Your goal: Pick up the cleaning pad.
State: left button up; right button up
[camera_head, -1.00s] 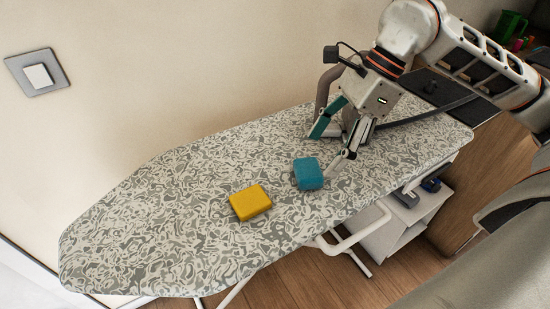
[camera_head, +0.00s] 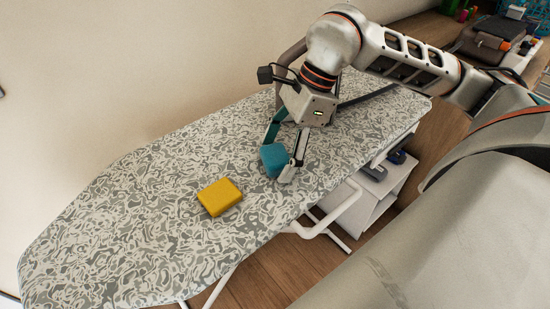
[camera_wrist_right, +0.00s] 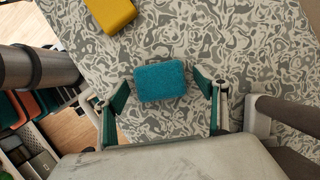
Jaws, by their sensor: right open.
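A teal pad with a rough, fuzzy face (camera_head: 273,158) lies on the patterned ironing board (camera_head: 130,215). A yellow block (camera_head: 220,197) lies on the board to its lower left; I cannot tell its material. My right gripper (camera_head: 278,161) is open, with one finger on each side of the teal pad. In the right wrist view the teal pad (camera_wrist_right: 160,82) sits between the two fingertips (camera_wrist_right: 160,86), with gaps showing on both sides. The yellow block (camera_wrist_right: 110,14) is beyond it at the upper left. My left gripper is not in view.
The board's left half is bare. A white shelf unit (camera_head: 375,195) stands below the board's right edge, beside white board legs. A plain wall is behind the board. A grey curved bar (camera_head: 290,65) stands by the wall, close to my right wrist.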

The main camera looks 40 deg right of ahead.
aim_at(279, 153)
jog(key=shift+r, duration=0.1)
jog(key=c, duration=0.9)
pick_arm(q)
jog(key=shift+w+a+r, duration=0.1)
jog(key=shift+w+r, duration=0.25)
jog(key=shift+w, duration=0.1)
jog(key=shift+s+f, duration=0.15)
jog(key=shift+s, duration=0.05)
pick_arm(e)
jog(key=shift+r, duration=0.1)
jog(key=shift+r, duration=0.3)
pick_arm(q)
jog(key=p, duration=0.1)
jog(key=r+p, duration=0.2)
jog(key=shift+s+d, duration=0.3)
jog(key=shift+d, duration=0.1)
pick_arm(e)
notch_tip(279, 153, up, 19)
jog(key=shift+r, duration=0.1)
